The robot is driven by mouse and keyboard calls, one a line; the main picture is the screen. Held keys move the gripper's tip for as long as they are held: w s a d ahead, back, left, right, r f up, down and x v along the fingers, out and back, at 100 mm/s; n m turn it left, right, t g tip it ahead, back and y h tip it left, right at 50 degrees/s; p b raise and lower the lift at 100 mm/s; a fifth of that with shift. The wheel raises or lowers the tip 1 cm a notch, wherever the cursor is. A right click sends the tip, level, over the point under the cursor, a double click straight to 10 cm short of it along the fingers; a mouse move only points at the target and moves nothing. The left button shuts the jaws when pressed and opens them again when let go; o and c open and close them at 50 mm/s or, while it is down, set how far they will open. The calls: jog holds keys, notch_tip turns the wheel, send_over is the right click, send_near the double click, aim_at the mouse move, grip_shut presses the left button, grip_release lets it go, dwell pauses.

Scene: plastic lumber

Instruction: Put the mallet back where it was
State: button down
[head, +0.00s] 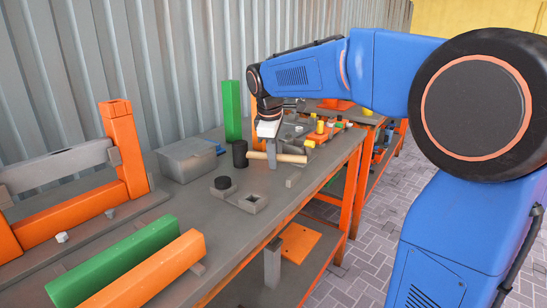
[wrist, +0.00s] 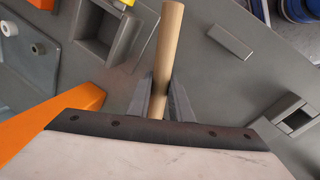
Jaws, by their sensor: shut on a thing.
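The mallet has a pale wooden handle (head: 290,158) and what looks like an upright black cylindrical head (head: 240,154) at the handle's left end in the head view. My gripper (head: 273,160) is shut on the handle, which lies roughly level across the jaws. In the wrist view the handle (wrist: 169,45) runs up from between the fingers of my gripper (wrist: 160,100). The head is hidden there behind the gripper body. The mallet appears to be over the grey bench; its exact height is unclear.
A grey block with a square opening (head: 262,203) and a low black round piece (head: 222,183) sit on the bench in front. A grey box (head: 185,160) and a green upright post (head: 232,112) stand behind. Green (head: 120,262) and orange beams (head: 150,275) lie at the near end.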

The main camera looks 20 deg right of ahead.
jog(key=c, duration=1.6)
grip_release()
jog(key=v, duration=1.2)
jog(key=shift+s+r, duration=0.1)
jog(key=s+d+f+m, duration=0.1)
jog(key=s+f+m, duration=0.3)
jog(key=s+f, duration=0.4)
jog(key=s+d+f+m+t+y, duration=0.1)
jog(key=s+f+m, duration=0.2)
jog(key=s+f, duration=0.5)
jog(key=s+d+f+m+t, duration=0.1)
jog(key=s+f+m, duration=0.3)
jog(key=s+f, duration=0.5)
jog(key=shift+s+d+m+y, duration=0.1)
jog(key=shift+s+d, duration=0.1)
jog(key=shift+s, duration=0.85)
jog(key=shift+s+d+m+y, duration=0.1)
jog(key=shift+s+d, duration=0.05)
jog(key=shift+s, duration=0.95)
jog(key=shift+s+d+m+y, duration=0.1)
jog(key=shift+s+d, duration=0.1)
jog(key=shift+s, duration=0.85)
